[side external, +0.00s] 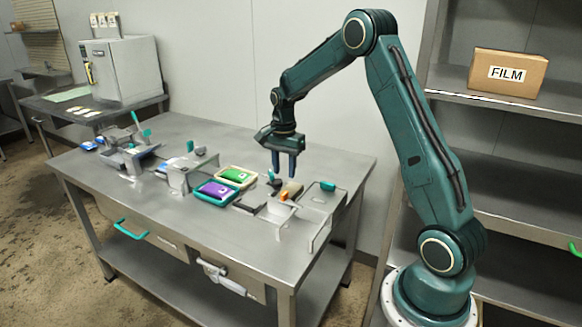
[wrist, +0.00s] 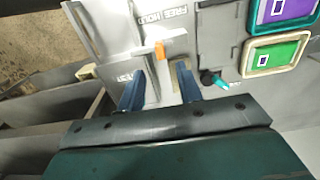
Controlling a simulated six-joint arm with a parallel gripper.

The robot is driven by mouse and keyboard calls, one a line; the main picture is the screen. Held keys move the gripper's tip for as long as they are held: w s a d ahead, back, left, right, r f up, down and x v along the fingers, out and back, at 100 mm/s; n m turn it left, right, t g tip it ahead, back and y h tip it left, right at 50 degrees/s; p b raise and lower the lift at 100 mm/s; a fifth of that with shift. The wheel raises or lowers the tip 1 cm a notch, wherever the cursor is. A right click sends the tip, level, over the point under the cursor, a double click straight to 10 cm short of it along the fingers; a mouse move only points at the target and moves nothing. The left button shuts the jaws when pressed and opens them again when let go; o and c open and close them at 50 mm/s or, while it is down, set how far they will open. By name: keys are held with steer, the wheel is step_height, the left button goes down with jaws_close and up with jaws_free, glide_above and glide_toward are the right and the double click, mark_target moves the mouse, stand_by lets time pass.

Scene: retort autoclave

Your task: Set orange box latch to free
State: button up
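A small orange tab (wrist: 160,49) stands on a light grey fixture (wrist: 115,30), below lettering that reads FREE and HOLD in the wrist view. I cannot tell which word the tab is set to. It also shows as a small orange spot (side external: 284,196) near the right end of the table in the side view. My gripper (side external: 284,176) points down above this fixture, its blue fingers apart. In the wrist view my gripper (wrist: 157,78) is open, with the orange tab just beyond the fingertips, roughly in line with the gap. Nothing shows held.
A green pouch tray (side external: 238,176) and a purple one (side external: 215,192) lie left of the fixture. A teal-tipped lever (wrist: 214,80) stands close to the right finger. More metal fixtures (side external: 130,155) stand at the table's left. The table's back strip is clear.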

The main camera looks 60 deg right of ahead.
mark_target(284, 193)
step_height(284, 193, down, 8)
steer(key=shift+f, duration=0.1)
stand_by(0.4)
steer(key=shift+c, duration=0.2)
jaws_close()
